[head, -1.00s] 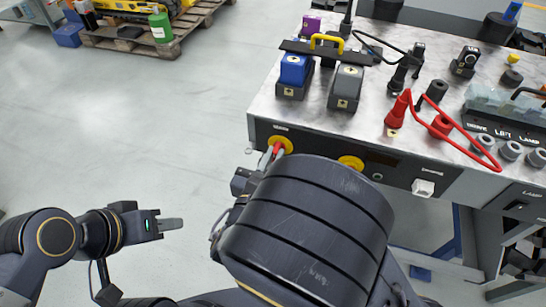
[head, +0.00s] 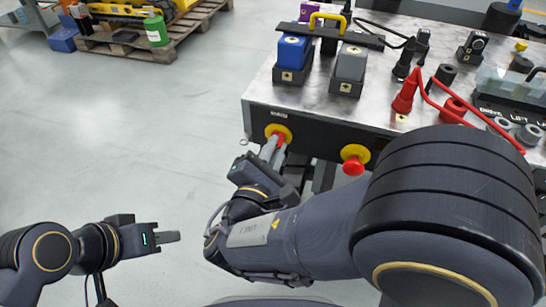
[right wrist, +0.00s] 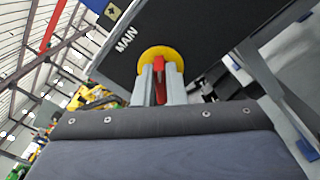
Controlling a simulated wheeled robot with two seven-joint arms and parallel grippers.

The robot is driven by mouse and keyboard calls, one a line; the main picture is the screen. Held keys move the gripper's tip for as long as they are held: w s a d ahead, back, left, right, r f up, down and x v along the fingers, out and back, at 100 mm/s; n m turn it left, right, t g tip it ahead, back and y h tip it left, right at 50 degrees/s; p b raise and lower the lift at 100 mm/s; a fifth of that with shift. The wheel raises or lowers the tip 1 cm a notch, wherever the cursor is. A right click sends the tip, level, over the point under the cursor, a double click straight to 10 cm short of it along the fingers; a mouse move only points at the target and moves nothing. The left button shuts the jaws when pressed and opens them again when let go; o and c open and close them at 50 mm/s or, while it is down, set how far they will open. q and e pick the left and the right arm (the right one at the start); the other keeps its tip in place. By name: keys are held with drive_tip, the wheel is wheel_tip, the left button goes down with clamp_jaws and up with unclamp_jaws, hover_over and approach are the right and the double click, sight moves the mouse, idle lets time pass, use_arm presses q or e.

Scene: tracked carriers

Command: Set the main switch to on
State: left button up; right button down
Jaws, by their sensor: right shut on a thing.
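The main switch (head: 285,130) is a red handle on a round yellow plate, on the dark front panel of the bench at its left end. In the right wrist view the yellow plate (right wrist: 150,58) sits beside the label MAIN, and the red handle (right wrist: 160,70) stands between my fingers. My right gripper (head: 272,148) is shut on the red handle; its fingers (right wrist: 160,85) also show in the right wrist view. Which position the handle marks is too small to tell. My left gripper (head: 180,236) hangs over the floor, away from the bench; its finger gap is unclear.
A second yellow plate with a red button (head: 354,166) is to the right on the same panel. Blue (head: 293,50) and grey (head: 350,68) blocks and red cable plugs (head: 404,98) stand on the bench top. The floor at left is clear up to a pallet (head: 130,45).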

drive_tip(key=shift+s+d+f+m+b, duration=0.1)
drive_tip(key=shift+f+m+b, duration=0.05)
drive_tip(key=shift+m+b, duration=1.5)
drive_tip(key=shift+w+f+m+b, duration=0.1)
drive_tip(key=shift+f+m+b, duration=0.1)
drive_tip(key=shift+m+b, duration=1.45)
drive_tip(key=shift+s+d+f+m+b, duration=0.15)
drive_tip(key=shift+m+b, duration=1.15)
drive_tip(key=shift+b, duration=0.65)
drive_tip(key=shift+a, duration=0.1)
drive_tip(key=c, duration=1.5)
unclamp_jaws()
drive_tip(key=shift+r, duration=0.1)
